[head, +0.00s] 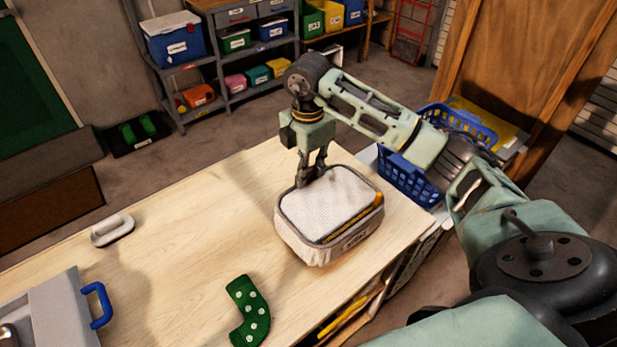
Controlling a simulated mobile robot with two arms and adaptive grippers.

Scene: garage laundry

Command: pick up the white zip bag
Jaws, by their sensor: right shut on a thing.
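The white zip bag (325,203) is a boxy, soft-sided pouch with a pale mesh top, grey edging and an orange-yellow strip along its near right edge. It is at the right end of the wooden table; I cannot tell whether it rests on the top or is slightly raised. My right gripper (313,178) points down at the bag's far edge and is shut on it. The fingertips are partly hidden at the rim. My left gripper is not in view.
On the table (190,220) lie a green spotted sock (247,312), a white-handled object (112,229) and a grey case (55,310) with a blue handle. A blue basket (408,178) stands beyond the table's right edge. The table's middle is clear.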

